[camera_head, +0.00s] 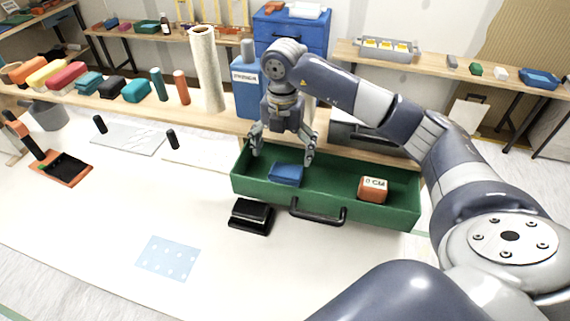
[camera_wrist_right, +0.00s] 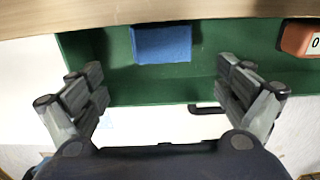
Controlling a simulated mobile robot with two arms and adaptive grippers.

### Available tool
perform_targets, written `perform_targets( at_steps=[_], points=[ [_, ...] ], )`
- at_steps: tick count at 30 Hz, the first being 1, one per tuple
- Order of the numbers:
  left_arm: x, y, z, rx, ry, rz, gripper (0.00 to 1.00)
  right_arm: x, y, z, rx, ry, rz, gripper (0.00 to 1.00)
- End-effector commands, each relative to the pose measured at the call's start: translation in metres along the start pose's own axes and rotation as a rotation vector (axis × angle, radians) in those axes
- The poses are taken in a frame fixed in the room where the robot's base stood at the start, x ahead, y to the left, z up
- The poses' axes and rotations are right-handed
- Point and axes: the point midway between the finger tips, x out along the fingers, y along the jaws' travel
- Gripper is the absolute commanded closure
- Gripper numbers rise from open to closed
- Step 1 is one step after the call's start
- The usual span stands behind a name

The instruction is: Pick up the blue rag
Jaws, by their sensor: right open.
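The blue rag (camera_head: 286,174) is a small folded blue block lying in the left part of an open green drawer (camera_head: 335,192). It also shows in the right wrist view (camera_wrist_right: 162,44) at the top centre, between and beyond the fingers. My right gripper (camera_head: 283,150) points down over the left part of the drawer, with its fingers spread wide to either side of the rag. In the right wrist view my right gripper (camera_wrist_right: 160,95) is open and empty. My left gripper is not seen in either view.
An orange box (camera_head: 373,189) with lettering lies in the right part of the drawer. A black block (camera_head: 251,215) stands in front of the drawer, near its black handle (camera_head: 318,211). A pale blue dotted sheet (camera_head: 168,258) lies on the white table, which is largely clear there.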

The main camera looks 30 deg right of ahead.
Motion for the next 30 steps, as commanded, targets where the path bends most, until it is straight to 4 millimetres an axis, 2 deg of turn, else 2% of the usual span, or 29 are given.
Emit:
perform_targets(
  at_steps=[3, 8, 13, 18, 21, 30],
  points=[
    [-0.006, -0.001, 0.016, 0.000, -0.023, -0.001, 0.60, 0.020, -0.001, -0.001, 0.000, 0.003, -0.004, 0.06],
    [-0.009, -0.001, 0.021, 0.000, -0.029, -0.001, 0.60, 0.038, -0.001, 0.000, 0.000, 0.001, -0.003, 0.06],
    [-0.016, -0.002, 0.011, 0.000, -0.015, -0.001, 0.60, 0.050, -0.002, 0.001, 0.001, 0.003, -0.004, 0.06],
    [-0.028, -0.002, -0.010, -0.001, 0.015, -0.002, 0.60, 0.077, -0.003, 0.004, 0.000, 0.003, -0.004, 0.06],
    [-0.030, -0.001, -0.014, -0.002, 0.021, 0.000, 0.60, 0.088, -0.002, 0.003, -0.001, 0.002, -0.002, 0.06],
    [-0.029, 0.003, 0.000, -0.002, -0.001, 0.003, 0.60, 0.094, -0.002, 0.004, 0.000, -0.001, -0.001, 0.06]
  ],
)
